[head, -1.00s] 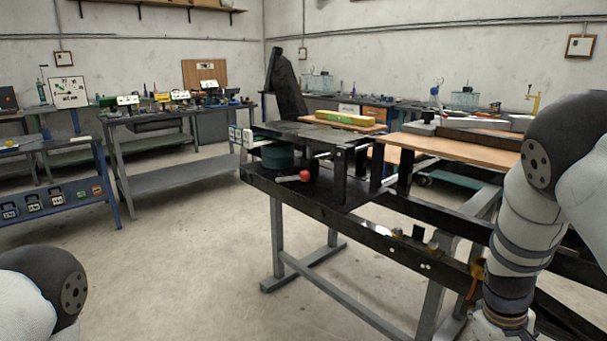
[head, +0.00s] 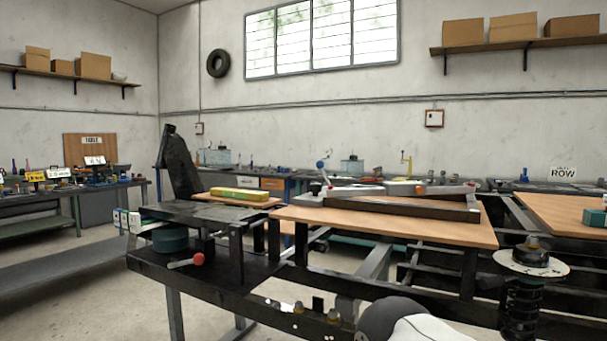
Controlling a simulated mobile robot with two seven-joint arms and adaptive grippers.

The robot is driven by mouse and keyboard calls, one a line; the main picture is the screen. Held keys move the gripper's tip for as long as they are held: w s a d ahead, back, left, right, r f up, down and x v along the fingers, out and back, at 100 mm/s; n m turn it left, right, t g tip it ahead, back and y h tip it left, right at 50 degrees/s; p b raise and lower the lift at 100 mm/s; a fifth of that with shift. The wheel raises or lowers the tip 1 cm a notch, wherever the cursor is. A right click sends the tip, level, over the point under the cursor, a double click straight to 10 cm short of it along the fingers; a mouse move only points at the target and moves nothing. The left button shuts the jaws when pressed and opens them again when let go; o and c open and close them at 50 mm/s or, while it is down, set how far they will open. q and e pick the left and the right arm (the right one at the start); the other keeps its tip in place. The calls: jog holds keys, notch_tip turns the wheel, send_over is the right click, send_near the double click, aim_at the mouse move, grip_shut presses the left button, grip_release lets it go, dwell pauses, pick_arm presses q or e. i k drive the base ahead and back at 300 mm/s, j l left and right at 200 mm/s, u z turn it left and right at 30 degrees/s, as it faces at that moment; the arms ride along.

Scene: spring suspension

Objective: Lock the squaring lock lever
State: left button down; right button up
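A short lever with a red ball knob (head: 197,259) lies low on the black frame (head: 165,272) at the left of the bench, in front of a dark green round part (head: 169,239). A black angled frame (head: 400,208) with grey metal arms and a small orange part (head: 419,189) rests on the wooden board (head: 395,226). I cannot tell for sure which part is the squaring lock lever, or whether it is locked. Neither of my grippers is in view; only a rounded piece of my own arm shows at the bottom edge.
A yellow-green level (head: 238,194) lies on a smaller board. A coil-spring strut with a round top plate (head: 531,262) stands at the right front. Another wooden board (head: 566,213) is at the far right. Open floor (head: 95,310) lies at the lower left.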

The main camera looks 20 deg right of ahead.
aim_at(320, 164)
jog(key=i+j+z, duration=0.75)
jog(key=j+z, duration=0.2)
jog(key=j, duration=0.15)
